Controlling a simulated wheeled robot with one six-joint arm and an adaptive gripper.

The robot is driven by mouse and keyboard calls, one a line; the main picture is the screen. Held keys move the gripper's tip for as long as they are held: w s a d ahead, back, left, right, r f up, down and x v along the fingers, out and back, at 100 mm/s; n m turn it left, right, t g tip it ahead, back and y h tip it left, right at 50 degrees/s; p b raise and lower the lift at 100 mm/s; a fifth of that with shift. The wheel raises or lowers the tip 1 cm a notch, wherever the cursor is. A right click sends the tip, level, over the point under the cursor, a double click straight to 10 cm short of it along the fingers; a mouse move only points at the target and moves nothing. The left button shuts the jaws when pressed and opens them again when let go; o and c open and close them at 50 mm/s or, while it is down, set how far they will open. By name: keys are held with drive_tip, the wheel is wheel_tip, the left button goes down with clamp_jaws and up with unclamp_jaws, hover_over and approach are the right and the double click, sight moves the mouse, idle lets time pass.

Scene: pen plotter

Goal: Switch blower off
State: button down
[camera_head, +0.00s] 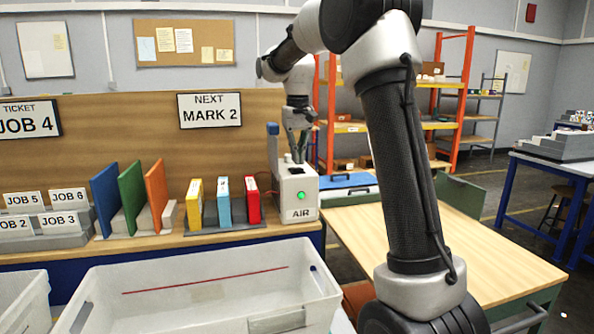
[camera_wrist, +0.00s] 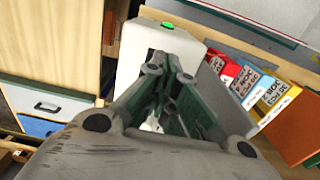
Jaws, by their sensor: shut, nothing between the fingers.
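The blower is a white box (camera_head: 298,190) marked AIR, at the right end of the wooden bench, with a lit green light (camera_head: 301,196) on its front. In the wrist view the white box (camera_wrist: 130,50) is just beyond the fingers, and its green light (camera_wrist: 167,25) shows at the top. My gripper (camera_head: 296,155) points down just over the top of the box, with its fingers together and empty. In the wrist view my gripper (camera_wrist: 172,112) hides part of the box top. I cannot tell whether the fingertips touch the box, and no switch is clearly visible.
Yellow, blue and red binders (camera_head: 224,203) stand left of the box. A blue-topped post (camera_head: 272,150) rises beside it. A large white bin (camera_head: 205,295) is in front of the bench. A bare wooden table (camera_head: 480,250) is at the right.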

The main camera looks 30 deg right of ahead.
drive_tip(key=shift+f, duration=1.1)
idle(0.4)
drive_tip(key=shift+r, duration=3.55)
drive_tip(key=shift+s+r, duration=0.1)
drive_tip(key=shift+s, duration=0.2)
drive_tip(key=s+n+t, duration=0.1)
drive_tip(key=s+t, duration=0.1)
drive_tip(key=s, duration=1.6)
drive_tip(key=s+f+t, duration=0.1)
drive_tip(key=s+f, duration=0.3)
drive_tip(key=s, duration=0.3)
drive_tip(key=s+a+f+n+t, duration=0.1)
drive_tip(key=s+f, duration=0.3)
drive_tip(key=s, duration=0.3)
drive_tip(key=shift+s+f, duration=0.2)
drive_tip(key=shift+f, duration=0.15)
